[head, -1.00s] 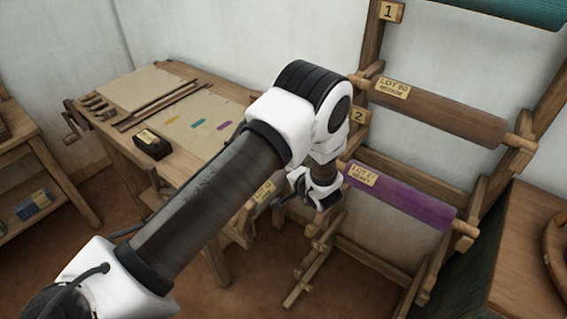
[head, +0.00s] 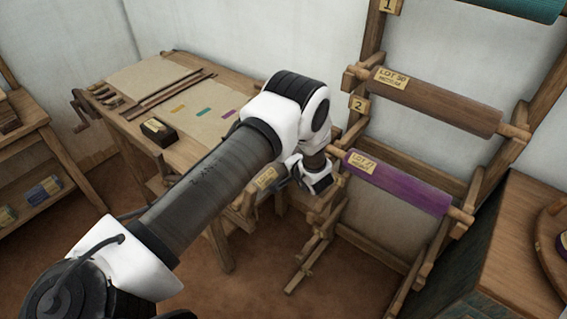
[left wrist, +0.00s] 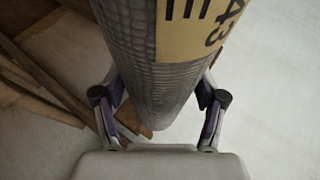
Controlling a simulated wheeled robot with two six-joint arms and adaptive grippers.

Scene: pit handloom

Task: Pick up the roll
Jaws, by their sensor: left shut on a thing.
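A grey woven roll (left wrist: 145,70) with a yellow label (left wrist: 195,28) reading "43" fills the upper middle of the left wrist view. My left gripper (left wrist: 160,108) is shut on it, one finger on each side of the roll near its end. A purple roll (head: 405,186) and a brown roll (head: 440,106), both labelled, rest on the wooden rack (head: 358,135). My right gripper is not in view.
A teal roll (head: 525,8) sits at the rack's top. A worktable (head: 190,145) with a dark box (head: 158,132) and colour swatches stands behind my arm. A shelf (head: 30,125) stands at far left, and a wooden cabinet (head: 515,240) at right.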

